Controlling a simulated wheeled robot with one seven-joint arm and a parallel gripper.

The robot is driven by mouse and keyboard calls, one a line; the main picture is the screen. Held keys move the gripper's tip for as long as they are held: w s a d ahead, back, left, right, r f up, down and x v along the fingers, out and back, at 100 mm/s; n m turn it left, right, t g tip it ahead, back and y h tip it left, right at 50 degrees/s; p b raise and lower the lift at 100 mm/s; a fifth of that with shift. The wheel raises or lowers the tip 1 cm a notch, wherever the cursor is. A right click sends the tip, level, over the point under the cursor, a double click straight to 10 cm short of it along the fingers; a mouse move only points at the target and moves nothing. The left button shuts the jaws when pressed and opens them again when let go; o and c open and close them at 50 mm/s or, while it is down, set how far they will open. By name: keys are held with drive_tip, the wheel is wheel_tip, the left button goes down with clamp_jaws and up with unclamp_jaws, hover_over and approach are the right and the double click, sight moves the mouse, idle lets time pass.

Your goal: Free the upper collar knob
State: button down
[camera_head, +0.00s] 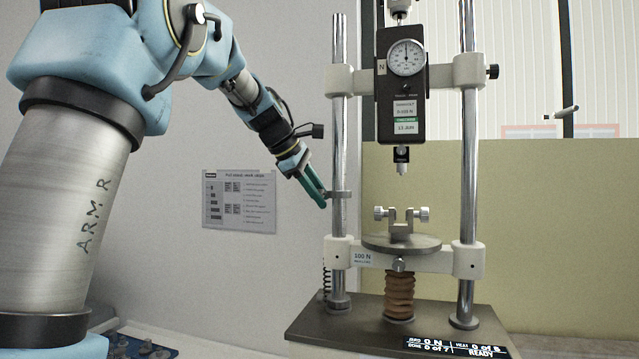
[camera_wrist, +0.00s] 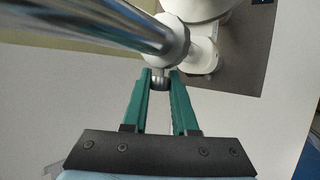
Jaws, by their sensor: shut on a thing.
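The force tester has two upright steel columns. In the head view the fingers hide the knob.
The upper crosshead (camera_head: 456,71) carries a dial gauge (camera_head: 406,58) and a black side knob (camera_head: 493,72). Below are a round plate (camera_head: 375,242) with a clamp fixture (camera_head: 401,220), an orange-brown bellows (camera_head: 399,293) and a readout (camera_head: 455,347). A notice (camera_head: 239,202) hangs on the wall.

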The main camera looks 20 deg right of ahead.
drive_tip(key=shift+n+g+y, duration=0.3)
drive_tip(key=shift+g+y, duration=0.6)
drive_tip(key=shift+g, duration=0.2)
drive_tip(key=c, duration=0.7)
unclamp_jaws()
drive_tip(key=v, duration=1.1)
drive_tip(key=shift+b, duration=0.35)
drive_tip(key=shift+d, duration=0.15)
